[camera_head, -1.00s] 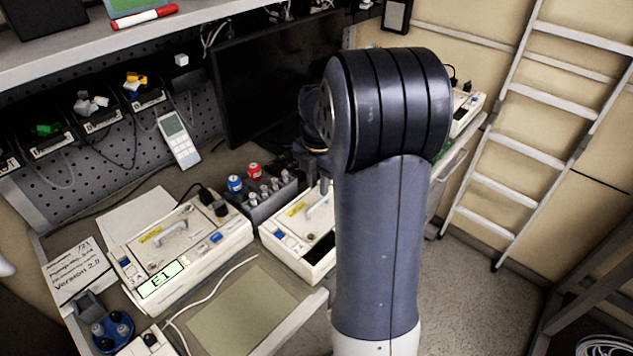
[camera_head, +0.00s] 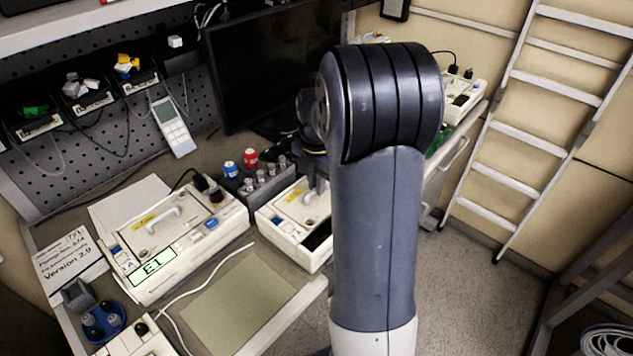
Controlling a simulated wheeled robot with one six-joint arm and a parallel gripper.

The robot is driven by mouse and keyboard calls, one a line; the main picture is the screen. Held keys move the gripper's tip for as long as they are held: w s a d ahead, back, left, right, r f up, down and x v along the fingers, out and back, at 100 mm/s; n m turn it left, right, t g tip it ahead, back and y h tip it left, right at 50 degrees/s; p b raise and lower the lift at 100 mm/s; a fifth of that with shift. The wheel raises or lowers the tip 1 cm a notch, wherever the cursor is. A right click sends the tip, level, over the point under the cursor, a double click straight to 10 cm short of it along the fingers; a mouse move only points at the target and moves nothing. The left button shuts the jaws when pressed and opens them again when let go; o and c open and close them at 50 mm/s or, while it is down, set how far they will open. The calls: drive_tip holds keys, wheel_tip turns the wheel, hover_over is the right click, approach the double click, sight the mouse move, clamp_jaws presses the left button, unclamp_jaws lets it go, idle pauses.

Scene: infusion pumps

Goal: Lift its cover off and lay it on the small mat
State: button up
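An infusion pump with a green-lit screen reading E1 (camera_head: 185,238) stands on the bench at left; its cover has a pale handle (camera_head: 166,220). A second pump (camera_head: 292,240) stands to its right, with a handle on its cover and a dark display; my arm hides its right part. The small mat (camera_head: 238,305), flat and olive-green, lies bare in front of the pumps. My arm rises across the middle of the view. My gripper is mostly hidden behind it, close to the second pump's handle; its fingers cannot be made out.
A rack with red and blue caps (camera_head: 258,178) stands behind the pumps. A white cable (camera_head: 200,285) runs beside the mat. A sign (camera_head: 68,262) and a blue round holder (camera_head: 103,322) are at left. A monitor (camera_head: 270,65) stands behind, another pump (camera_head: 462,98) at right.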

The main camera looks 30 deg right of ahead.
drive_tip(key=shift+r, duration=0.15)
clamp_jaws()
drive_tip(key=shift+r+p, duration=2.9)
drive_tip(key=shift+r, duration=0.55)
drive_tip(key=shift+f, duration=0.1)
